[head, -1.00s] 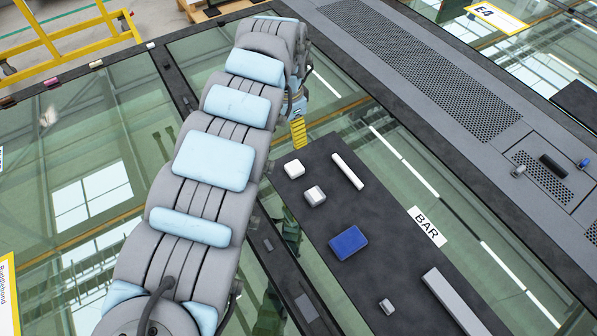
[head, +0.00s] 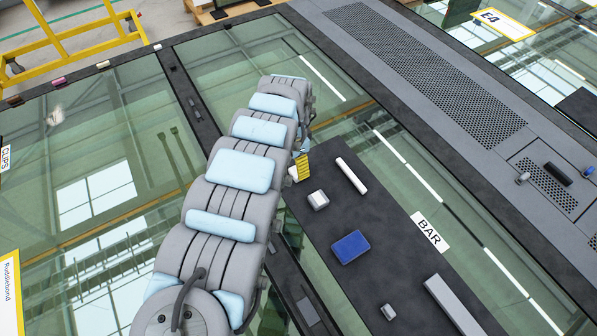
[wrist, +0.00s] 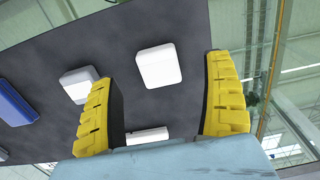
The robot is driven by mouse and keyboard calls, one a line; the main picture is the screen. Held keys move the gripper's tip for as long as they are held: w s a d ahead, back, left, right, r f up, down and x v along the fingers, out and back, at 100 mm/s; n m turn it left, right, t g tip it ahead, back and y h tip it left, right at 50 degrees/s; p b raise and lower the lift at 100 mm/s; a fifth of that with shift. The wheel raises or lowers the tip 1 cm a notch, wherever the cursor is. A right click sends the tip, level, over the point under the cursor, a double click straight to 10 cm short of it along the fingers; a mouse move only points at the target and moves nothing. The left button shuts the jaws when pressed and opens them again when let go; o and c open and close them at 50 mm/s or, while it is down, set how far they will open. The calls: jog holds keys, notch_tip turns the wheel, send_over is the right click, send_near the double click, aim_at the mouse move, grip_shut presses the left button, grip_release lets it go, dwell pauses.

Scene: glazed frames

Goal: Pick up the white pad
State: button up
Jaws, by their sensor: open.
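The white pad (wrist: 159,66) is a small rounded white block on the dark board. In the wrist view it lies between my fingertips, nearer the right of the blocks. In the head view only a sliver of it (head: 292,173) shows beside my gripper. My gripper (head: 301,166) has yellow ribbed fingers and is open and empty. In the wrist view the fingers (wrist: 162,78) stand wide apart on either side of the pad; I cannot tell the height left above it.
A pale grey-white block (head: 318,199) lies near the pad. A white rod (head: 351,175) and a blue block (head: 351,247) lie farther along the board. A small grey block (head: 388,312) and a long grey bar (head: 452,305) are at its near end.

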aim_at(294, 172)
jog(key=f, duration=0.3)
jog(key=shift+s+d+f, duration=0.15)
jog(key=shift+s+f, duration=0.1)
jog(key=shift+f, duration=0.8)
jog(key=c, duration=0.9)
